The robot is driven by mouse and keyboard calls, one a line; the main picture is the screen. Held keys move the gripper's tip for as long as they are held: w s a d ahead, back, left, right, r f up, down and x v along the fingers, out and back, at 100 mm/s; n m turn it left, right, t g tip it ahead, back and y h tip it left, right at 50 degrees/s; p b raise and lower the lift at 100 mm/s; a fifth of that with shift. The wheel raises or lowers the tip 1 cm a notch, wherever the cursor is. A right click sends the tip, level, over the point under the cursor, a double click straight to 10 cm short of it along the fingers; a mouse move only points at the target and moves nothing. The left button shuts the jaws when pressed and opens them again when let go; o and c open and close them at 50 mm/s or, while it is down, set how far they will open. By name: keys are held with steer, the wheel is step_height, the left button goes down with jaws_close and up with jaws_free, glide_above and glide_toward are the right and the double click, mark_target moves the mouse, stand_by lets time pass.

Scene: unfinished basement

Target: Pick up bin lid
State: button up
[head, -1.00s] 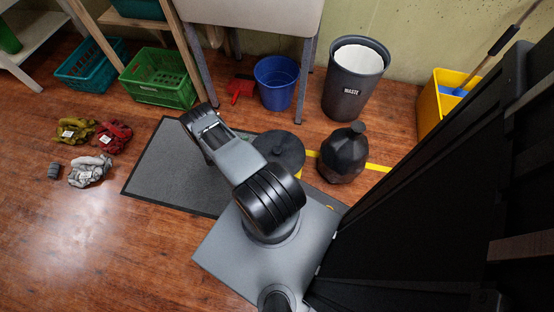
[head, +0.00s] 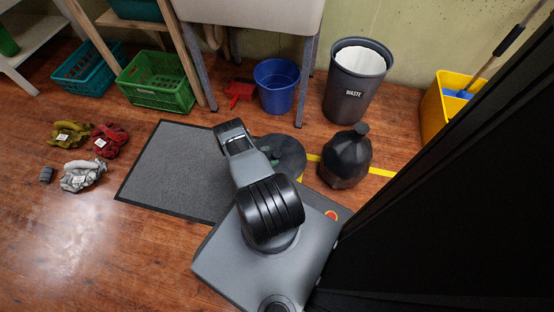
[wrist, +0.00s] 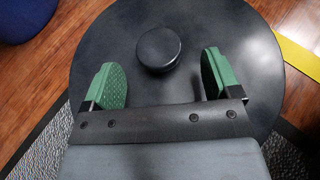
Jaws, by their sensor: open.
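The bin lid (head: 292,158) is a dark grey disc lying on the floor at the right edge of the grey mat, partly hidden by my arm in the head view. In the wrist view the lid (wrist: 180,30) fills most of the picture, with its round black knob (wrist: 158,49) near the middle. My gripper (wrist: 161,75) is open, with its two green-padded fingers apart on either side of the knob and a little short of it in the picture. The knob is not held. In the head view my gripper (head: 268,158) is over the lid.
A black tied bag (head: 346,158) stands right of the lid. The waste bin (head: 355,85) with a white liner stands behind it. A blue bucket (head: 276,88) and red dustpan (head: 238,92) are at the back. Yellow tape (head: 381,172) marks the floor.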

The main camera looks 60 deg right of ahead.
mark_target(275, 154)
steer(key=b+x, duration=0.1)
steer(key=x, duration=0.2)
steer(key=shift+s+d+f+b, duration=0.1)
steer(key=shift+d+f+b, duration=0.15)
steer(key=shift+f+b, duration=0.05)
steer(key=shift+s+d+f, duration=0.1)
steer(key=shift+s+d, duration=0.1)
steer(key=shift+d, duration=0.25)
steer(key=c, duration=1.1)
